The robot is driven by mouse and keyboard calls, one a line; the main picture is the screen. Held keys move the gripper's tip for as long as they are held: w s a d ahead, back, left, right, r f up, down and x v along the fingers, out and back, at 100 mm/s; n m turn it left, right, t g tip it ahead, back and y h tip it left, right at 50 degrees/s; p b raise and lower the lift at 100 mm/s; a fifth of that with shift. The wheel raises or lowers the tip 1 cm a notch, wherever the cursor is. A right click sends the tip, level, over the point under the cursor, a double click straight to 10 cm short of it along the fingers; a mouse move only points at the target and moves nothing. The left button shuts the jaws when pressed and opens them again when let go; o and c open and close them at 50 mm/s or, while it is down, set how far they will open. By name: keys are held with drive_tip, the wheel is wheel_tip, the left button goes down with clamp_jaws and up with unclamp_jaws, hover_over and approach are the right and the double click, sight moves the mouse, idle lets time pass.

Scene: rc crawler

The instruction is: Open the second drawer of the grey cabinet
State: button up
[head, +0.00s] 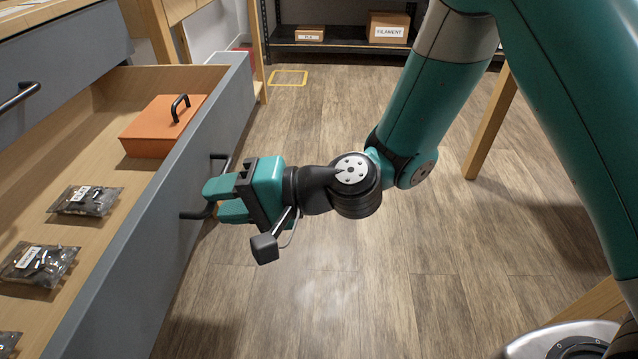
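The grey cabinet is at the left of the head view. One of its drawers stands well open, its grey front (165,190) facing right and its wooden inside showing. Above it is a shut grey drawer front (60,58) with a black bar handle (18,97). My gripper (217,200) is at the open drawer's front, its teal fingers over the middle of that drawer's black handle (197,214). The fingers look closed around the bar; the exact contact is hidden. Both ends of the handle show beyond the fingers.
An orange box (155,125) with a black handle and several bagged parts (85,200) lie in the open drawer. Wooden floor right of the drawer is clear. A wooden table leg (490,125) stands at right. A shelf with cardboard boxes (388,28) is at the back.

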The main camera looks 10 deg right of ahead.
drive_tip(key=p+v, duration=1.1)
drive_tip(key=v, duration=0.4)
drive_tip(key=shift+d, duration=0.1)
drive_tip(key=s+d+r+n+g+h, duration=0.1)
drive_tip(key=s+d+r+n+h, duration=0.4)
drive_tip(key=r, duration=0.3)
drive_tip(key=s+d+r+n+g+h, duration=0.2)
drive_tip(key=s+d+r+n+h, duration=0.3)
drive_tip(key=r, duration=0.3)
wheel_tip(320, 180, up, 27)
drive_tip(key=m+h+p, duration=0.1)
drive_tip(key=p, duration=2.5)
drive_tip(key=shift+a+t+p, duration=0.3)
drive_tip(key=shift+a+p, duration=0.05)
drive_tip(key=shift+p, duration=0.05)
